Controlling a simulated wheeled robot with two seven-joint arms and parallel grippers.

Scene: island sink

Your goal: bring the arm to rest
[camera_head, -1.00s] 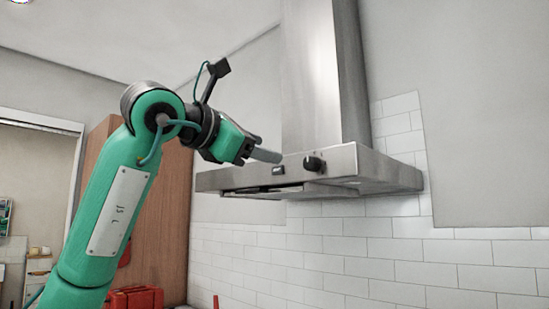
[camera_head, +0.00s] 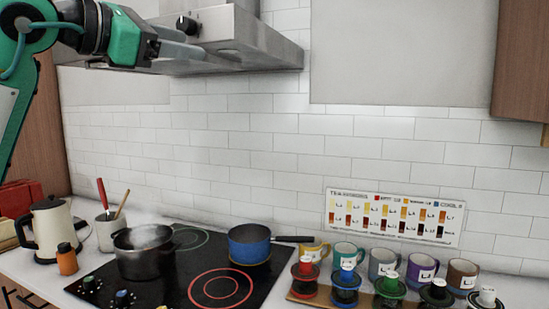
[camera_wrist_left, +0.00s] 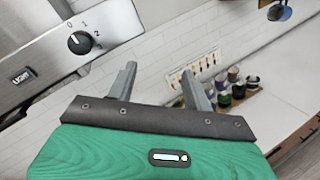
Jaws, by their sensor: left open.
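My left gripper (camera_head: 182,42) is at the upper left of the head view, raised in front of the range hood (camera_head: 250,40). Its green arm comes in from the left edge. In the left wrist view the two grey fingers of my left gripper (camera_wrist_left: 160,85) stand apart with nothing between them. The hood (camera_wrist_left: 35,60) with its knob fills the upper left of that view, close beside the gripper. I cannot tell whether they touch. My right gripper is in neither view.
Below are a black cooktop (camera_head: 180,290) with a dark pot (camera_head: 143,255) and a blue saucepan (camera_head: 248,245). A kettle (camera_head: 50,230) stands left. Several mugs (camera_head: 385,262) and a rack (camera_head: 305,298) of lidded items stand right, under a wall chart (camera_head: 392,217).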

